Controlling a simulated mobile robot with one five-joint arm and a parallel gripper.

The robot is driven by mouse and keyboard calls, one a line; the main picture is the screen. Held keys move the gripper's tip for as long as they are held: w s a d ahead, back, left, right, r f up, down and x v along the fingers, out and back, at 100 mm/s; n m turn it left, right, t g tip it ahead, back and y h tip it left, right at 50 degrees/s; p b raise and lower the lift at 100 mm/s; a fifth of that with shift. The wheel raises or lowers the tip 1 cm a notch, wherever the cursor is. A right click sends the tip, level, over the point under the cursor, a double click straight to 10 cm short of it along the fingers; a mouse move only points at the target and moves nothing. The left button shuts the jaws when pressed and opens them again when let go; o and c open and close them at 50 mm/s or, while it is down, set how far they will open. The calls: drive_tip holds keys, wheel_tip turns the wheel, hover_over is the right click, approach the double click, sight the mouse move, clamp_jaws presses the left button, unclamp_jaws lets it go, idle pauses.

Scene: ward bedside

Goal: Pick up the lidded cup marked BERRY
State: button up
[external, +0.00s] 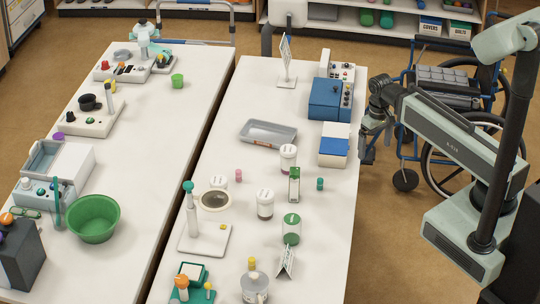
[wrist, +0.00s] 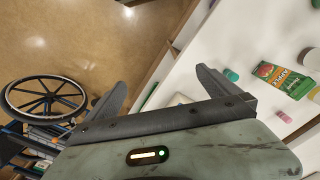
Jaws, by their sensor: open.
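Parts of white cups show at the right edge of the wrist view (wrist: 312,60). My gripper (external: 370,145) is open and empty beyond the table's right edge, to the right of the cups. Its two spread fingers show in the wrist view (wrist: 160,88).
A green-and-white carton (external: 294,186), a teal piece (external: 320,184) and a pink piece (external: 239,176) stand among the cups. A grey tray (external: 268,133) and blue box (external: 330,99) lie behind. A wheelchair (external: 455,120) stands on the floor beside my arm.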

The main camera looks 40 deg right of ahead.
drive_tip(key=shift+c, duration=0.3)
drive_tip(key=c, duration=0.4)
